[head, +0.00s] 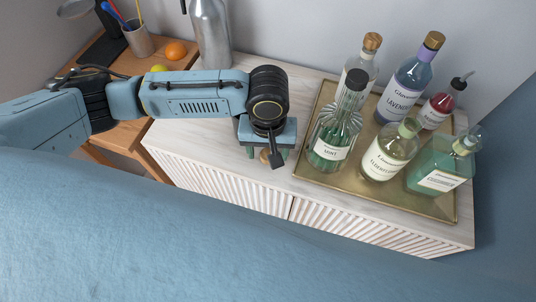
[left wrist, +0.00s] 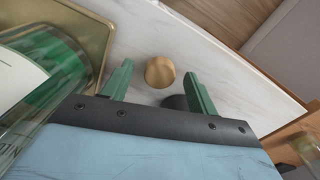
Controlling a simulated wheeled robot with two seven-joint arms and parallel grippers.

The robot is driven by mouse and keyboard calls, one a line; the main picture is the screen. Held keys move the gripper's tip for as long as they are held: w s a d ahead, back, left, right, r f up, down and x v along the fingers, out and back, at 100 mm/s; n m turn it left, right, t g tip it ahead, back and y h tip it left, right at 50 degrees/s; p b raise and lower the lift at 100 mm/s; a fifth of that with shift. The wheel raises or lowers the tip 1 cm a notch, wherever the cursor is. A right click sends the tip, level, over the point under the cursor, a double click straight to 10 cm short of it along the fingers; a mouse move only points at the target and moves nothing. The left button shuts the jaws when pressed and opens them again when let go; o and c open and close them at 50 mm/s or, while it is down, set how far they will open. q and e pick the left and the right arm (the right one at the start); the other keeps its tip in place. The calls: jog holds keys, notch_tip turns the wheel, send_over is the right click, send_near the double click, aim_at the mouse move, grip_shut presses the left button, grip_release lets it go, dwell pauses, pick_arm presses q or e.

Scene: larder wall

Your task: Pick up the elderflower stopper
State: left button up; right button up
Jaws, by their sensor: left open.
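A round gold-brown stopper (left wrist: 160,72) stands on the pale cabinet top in the left wrist view. In the head view it shows partly (head: 264,156) beneath my left gripper, which hides most of it. My left gripper (head: 268,154) is open, with its green fingers pointing down. In the left wrist view its fingertips (left wrist: 157,76) lie on either side of the stopper, with gaps on both sides. The elderflower bottle (head: 388,158) stands on the tray, its neck showing no tall stopper. My right gripper is not in view.
A brass tray (head: 318,180) holds several bottles right of my left gripper; the mint bottle (head: 333,135) is nearest. A metal bottle (head: 210,35) stands behind my arm. A wooden side table (head: 120,134) with an orange (head: 175,50) is at left.

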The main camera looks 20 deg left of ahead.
pick_arm(q)
jog(key=shift+f, duration=0.25)
jog(key=c, duration=1.1)
